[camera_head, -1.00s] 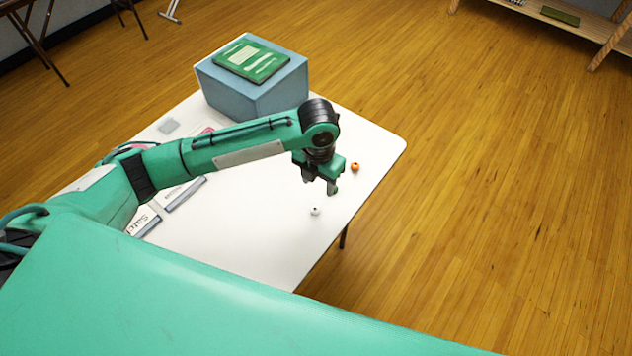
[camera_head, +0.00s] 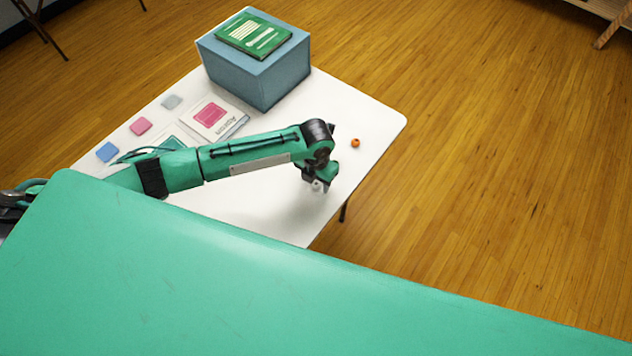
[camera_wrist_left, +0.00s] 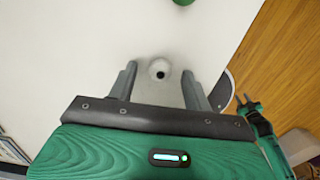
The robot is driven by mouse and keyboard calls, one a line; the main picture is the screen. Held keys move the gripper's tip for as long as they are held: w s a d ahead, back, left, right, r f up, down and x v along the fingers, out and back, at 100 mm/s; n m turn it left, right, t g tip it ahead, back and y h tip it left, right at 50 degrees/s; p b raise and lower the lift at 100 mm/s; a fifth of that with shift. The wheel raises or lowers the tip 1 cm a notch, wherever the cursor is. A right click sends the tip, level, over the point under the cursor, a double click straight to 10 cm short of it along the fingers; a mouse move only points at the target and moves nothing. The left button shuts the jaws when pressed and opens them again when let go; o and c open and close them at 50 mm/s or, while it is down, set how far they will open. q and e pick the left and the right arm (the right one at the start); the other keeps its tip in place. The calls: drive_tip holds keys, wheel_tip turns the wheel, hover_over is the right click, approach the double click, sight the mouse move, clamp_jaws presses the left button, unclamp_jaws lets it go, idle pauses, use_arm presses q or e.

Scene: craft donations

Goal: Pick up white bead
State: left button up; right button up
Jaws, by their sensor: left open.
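The white bead (camera_wrist_left: 159,69), round with a dark hole facing the camera, lies on the white table (camera_wrist_left: 60,50) in the left wrist view. My left gripper (camera_wrist_left: 159,72) is open, with one finger on each side of the bead and a visible gap to each. In the head view my left gripper (camera_head: 318,188) is low over the table near its right edge. A small whitish spot there looks like the bead, mostly hidden by the gripper.
An orange bead (camera_head: 355,143) lies beyond the gripper, near the table's right edge. A blue box (camera_head: 262,78) with a green book (camera_head: 254,35) on it stands at the back. Cards (camera_head: 222,116) and coloured squares (camera_head: 140,126) lie left. A dark green thing (camera_wrist_left: 183,2) is cut off above.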

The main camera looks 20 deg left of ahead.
use_arm(q)
drive_tip(key=shift+f, duration=0.5)
drive_tip(key=c, duration=1)
drive_tip(key=shift+c, duration=0.2)
drive_tip(key=shift+r, duration=0.15)
